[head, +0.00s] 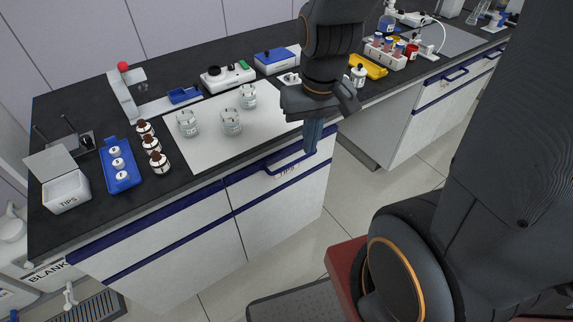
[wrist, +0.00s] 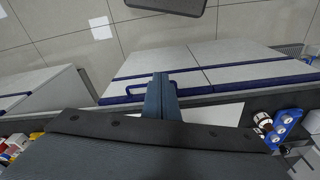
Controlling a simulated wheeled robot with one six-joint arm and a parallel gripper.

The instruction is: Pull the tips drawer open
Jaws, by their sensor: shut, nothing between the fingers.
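In the wrist view my gripper (wrist: 160,78) overlaps part of the handle. I cannot tell whether the fingers touch it.
The black counter above holds a white mat (head: 215,143) with several glass jars, brown bottles (head: 159,162), a blue tray (head: 121,180) and a white TIPS box (head: 66,192). Floor (head: 300,246) in front of the drawer is open. Another cabinet (head: 432,112) stands to the right past a gap.

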